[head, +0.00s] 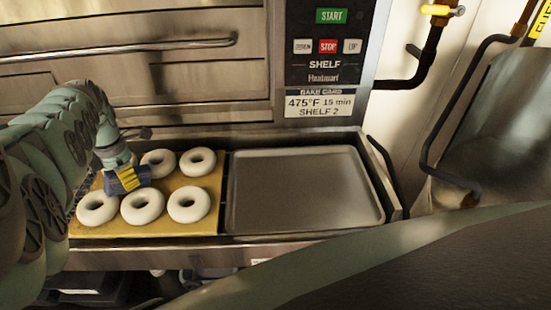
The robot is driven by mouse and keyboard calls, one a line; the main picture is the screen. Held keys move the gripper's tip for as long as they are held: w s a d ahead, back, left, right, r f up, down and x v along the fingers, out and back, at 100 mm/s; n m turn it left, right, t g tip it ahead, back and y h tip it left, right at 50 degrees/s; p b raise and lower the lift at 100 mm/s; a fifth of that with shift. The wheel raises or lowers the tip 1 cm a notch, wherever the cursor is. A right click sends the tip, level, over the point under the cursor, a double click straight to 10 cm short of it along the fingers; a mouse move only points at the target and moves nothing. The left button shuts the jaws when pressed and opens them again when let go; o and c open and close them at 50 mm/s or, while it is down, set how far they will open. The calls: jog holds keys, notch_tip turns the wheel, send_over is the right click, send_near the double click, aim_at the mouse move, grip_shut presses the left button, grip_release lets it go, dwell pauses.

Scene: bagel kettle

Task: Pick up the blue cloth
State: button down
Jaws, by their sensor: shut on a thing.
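The blue cloth (125,181), dark blue with yellow bands, is at the lower end of my arm in the head view. My gripper (120,166) points down and is shut on it. The cloth appears small and bunched. It is in front of part of the yellow board with bagels; I cannot tell whether it touches them. My fingertips are largely hidden by the cloth and the arm.
White bagels (188,204) lie in rows on a yellow board (212,225). An empty metal tray (305,188) sits to its right. Behind is an oven with a long handle (120,49) and a control panel (327,45). A bent dark pipe (430,55) stands at right.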

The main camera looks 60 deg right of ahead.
jog(key=shift+r, duration=0.1)
notch_tip(320, 180, up, 4)
jog(key=p, duration=0.4)
jog(key=s+p, duration=0.1)
jog(key=p, duration=0.1)
jog(key=s+p, duration=0.2)
jog(key=p, duration=0.1)
jog(key=shift+a, duration=0.4)
jog(key=s+a+p, duration=0.4)
jog(key=s+p, duration=0.6)
jog(key=s, duration=0.2)
jog(key=shift+r, duration=0.35)
jog(key=shift+s+a, duration=0.1)
jog(key=shift+s, duration=0.05)
